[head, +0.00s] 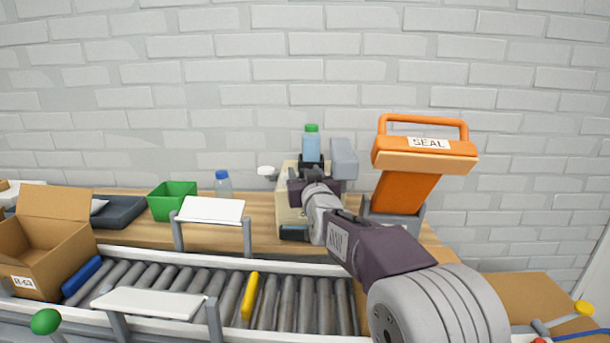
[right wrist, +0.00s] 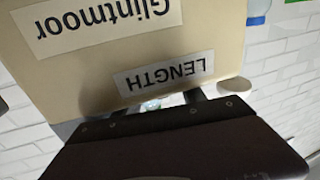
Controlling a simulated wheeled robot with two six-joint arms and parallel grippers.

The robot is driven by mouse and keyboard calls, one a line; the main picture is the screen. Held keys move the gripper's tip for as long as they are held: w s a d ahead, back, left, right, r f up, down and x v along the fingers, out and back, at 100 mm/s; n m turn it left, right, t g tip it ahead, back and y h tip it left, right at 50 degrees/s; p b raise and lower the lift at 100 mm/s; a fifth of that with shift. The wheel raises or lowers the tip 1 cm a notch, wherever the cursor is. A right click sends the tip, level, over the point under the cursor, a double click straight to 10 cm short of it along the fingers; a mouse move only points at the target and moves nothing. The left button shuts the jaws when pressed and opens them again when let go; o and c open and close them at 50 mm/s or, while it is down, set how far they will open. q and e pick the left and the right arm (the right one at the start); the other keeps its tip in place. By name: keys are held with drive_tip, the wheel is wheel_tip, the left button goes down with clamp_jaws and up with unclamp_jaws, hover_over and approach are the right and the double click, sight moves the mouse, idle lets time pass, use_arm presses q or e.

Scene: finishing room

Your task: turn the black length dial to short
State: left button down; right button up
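The beige machine (head: 285,212) stands on the wooden bench at the middle of the head view, partly covered by my right arm. In the right wrist view its beige face (right wrist: 90,75) fills the upper part, with an upside-down LENGTH label (right wrist: 165,73) and a Glintmoor label (right wrist: 95,22). I cannot make out the black length dial; my gripper body covers the area beside the LENGTH label. My right gripper (head: 308,180) is at the machine's front, close to that label. Its fingertips are hidden, so its opening and any contact do not show. My left gripper is out of view.
An orange SEAL device (head: 408,188) stands right of the machine. A blue bottle with a green cap (head: 311,145) shows above it. A green bin (head: 172,200) and a clear bottle (head: 223,186) stand left. A roller conveyor (head: 285,300) with an open carton (head: 45,255) runs in front.

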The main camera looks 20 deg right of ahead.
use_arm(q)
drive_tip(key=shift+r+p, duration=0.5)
use_arm(e)
drive_tip(key=v, duration=0.9)
